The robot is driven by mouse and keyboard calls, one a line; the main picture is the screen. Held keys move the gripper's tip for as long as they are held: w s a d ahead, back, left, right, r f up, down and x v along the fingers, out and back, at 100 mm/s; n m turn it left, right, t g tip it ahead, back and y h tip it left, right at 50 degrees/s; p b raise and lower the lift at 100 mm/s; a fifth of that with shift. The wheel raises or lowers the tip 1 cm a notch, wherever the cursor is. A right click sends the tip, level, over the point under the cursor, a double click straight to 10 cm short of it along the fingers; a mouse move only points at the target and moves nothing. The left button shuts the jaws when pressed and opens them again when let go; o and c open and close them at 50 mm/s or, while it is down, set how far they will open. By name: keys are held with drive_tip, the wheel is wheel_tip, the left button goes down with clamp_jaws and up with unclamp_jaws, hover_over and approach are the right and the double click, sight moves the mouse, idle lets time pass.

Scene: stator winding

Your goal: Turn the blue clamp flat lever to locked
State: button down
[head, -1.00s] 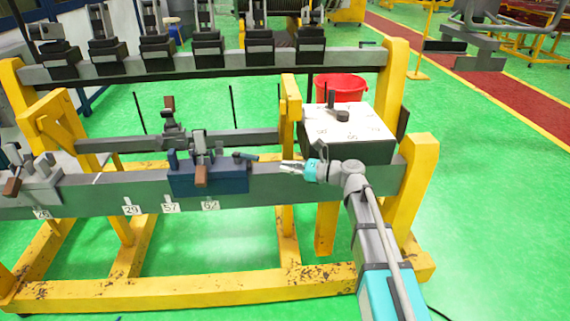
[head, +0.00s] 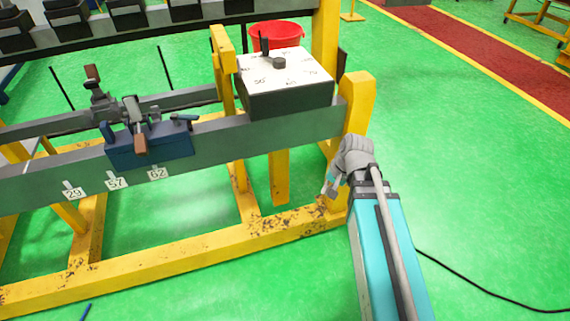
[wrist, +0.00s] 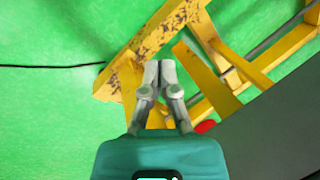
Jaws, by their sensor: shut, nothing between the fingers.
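The blue clamp (head: 150,147) sits on the grey front beam, left of centre in the head view. A short dark flat lever (head: 183,118) lies roughly level at its right end; its exact setting is too small to tell. A brown-tipped handle (head: 140,143) hangs down at the clamp's front. My gripper (head: 328,187) is well to the right of the clamp and lower, beside the yellow end post, mostly hidden by my wrist. In the wrist view my gripper (wrist: 160,66) is shut and empty, over the yellow frame and green floor. The clamp is not in the wrist view.
A white-topped box with a dial (head: 285,75) stands on the frame between clamp and end post. The yellow end post (head: 352,115) is close to my gripper. A red tub (head: 277,34) is behind. Green floor on the right is open, with a black cable (head: 470,292).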

drive_tip(key=s+d+n+h, duration=0.2)
drive_tip(key=s+d+h, duration=0.1)
drive_tip(key=d, duration=0.5)
drive_tip(key=shift+s+d+f+n+h, duration=0.3)
drive_tip(key=shift+s+f+n, duration=0.1)
drive_tip(key=shift+f, duration=0.05)
